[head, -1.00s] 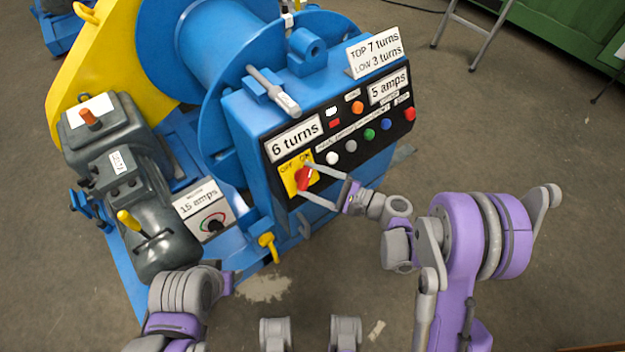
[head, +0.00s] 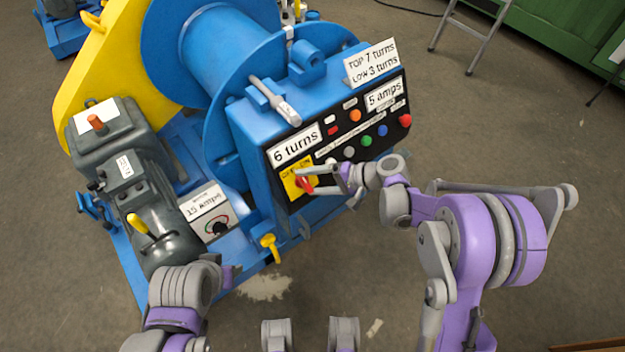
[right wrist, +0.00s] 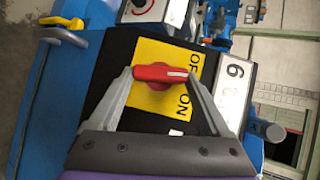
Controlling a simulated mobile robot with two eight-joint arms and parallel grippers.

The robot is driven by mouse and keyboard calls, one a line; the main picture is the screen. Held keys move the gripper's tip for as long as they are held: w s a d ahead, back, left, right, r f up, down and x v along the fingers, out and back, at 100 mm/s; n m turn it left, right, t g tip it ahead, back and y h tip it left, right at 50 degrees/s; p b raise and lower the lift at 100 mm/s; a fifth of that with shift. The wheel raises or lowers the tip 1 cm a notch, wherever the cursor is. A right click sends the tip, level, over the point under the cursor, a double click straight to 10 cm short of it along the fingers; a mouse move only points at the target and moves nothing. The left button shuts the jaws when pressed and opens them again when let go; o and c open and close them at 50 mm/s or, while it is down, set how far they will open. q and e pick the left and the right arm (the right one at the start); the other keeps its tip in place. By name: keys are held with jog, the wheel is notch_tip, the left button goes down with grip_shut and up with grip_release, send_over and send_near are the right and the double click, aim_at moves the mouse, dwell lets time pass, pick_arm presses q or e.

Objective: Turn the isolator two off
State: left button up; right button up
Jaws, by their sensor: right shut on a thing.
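The isolator is a red rotary handle (head: 304,187) on a yellow plate (head: 291,187) marked OFF and ON, at the lower left of the black control panel. I cannot read any number on it. My right gripper (head: 306,182) is shut on the handle. In the right wrist view, the red handle (right wrist: 160,74) lies across between the fingertips. Its white mark points toward the lettered edge of the yellow plate (right wrist: 152,98), close to the OFF word. My left arm (head: 183,290) shows at the lower left; its fingers cannot be seen.
The black panel (head: 350,175) has several coloured buttons just right of the handle. A "6 turns" sign (head: 296,145) is above it.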

jog(key=n+h, duration=0.1)
jog(key=n+h+p, duration=0.1)
jog(key=n, duration=0.1)
jog(key=shift+a+r, duration=0.1)
jog(key=shift+r, duration=0.25)
pick_arm(q)
jog(key=shift+r+p, duration=0.65)
jog(key=shift+r, duration=0.8)
pick_arm(e)
jog(key=shift+a+n+h, duration=0.15)
jog(key=shift+n+h, duration=0.75)
jog(key=shift+n, duration=0.2)
jog(key=o, duration=1.2)
pick_arm(q)
jog(key=shift+r+p, duration=0.7)
jog(key=shift+r, duration=0.05)
pick_arm(e)
jog(key=v, duration=1)
jog(key=shift+w+r, duration=0.1)
jog(key=shift+r, duration=0.35)
